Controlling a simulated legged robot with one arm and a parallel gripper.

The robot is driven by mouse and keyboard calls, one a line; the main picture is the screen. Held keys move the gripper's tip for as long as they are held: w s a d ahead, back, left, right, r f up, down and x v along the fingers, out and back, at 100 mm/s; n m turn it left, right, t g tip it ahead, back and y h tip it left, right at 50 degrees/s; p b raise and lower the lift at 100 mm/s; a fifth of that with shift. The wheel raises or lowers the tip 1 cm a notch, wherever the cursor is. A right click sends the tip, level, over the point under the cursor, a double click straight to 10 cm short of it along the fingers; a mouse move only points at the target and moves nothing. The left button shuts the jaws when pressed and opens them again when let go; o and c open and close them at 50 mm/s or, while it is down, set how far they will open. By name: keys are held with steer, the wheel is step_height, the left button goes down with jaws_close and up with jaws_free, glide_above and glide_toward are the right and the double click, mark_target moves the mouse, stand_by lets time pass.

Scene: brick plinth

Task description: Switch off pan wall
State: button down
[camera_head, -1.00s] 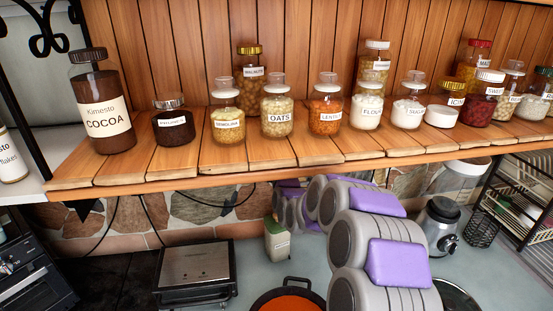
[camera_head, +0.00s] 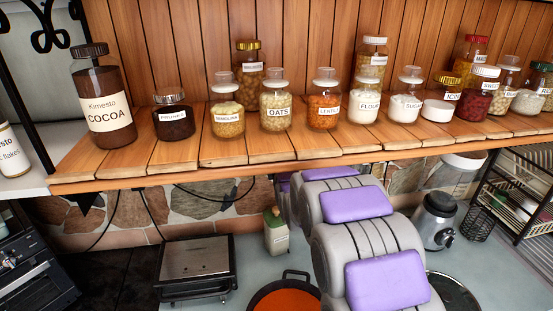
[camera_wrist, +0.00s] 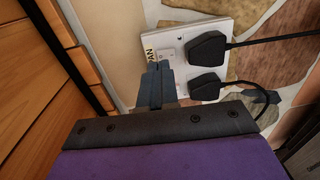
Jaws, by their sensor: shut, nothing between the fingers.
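The wall socket plate (camera_wrist: 178,38) is white with a yellow "PAN" label at its left, and shows in the wrist view on the stone wall. Two black plugs sit in it, an upper plug (camera_wrist: 207,49) and a lower plug (camera_wrist: 205,87). My gripper (camera_wrist: 158,68) is shut and empty. Its fingertips are in front of the plate's left part, just below the label and left of the plugs. They partly cover the switch area, so the switch position and any contact cannot be told. In the head view my arm reaches under the shelf and its gripper is hidden.
A wooden shelf (camera_head: 120,168) with several labelled jars hangs above my arm. Below stand a grill (camera_head: 195,265), an orange pan (camera_head: 285,300), a small container (camera_head: 277,235) and a blender (camera_head: 437,220). Black cables (camera_wrist: 275,39) run from the plugs.

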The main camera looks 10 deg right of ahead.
steer(key=s, duration=0.9)
steer(key=shift+s+r, duration=0.3)
steer(key=shift+s+a, duration=0.15)
steer(key=shift+a, duration=0.1)
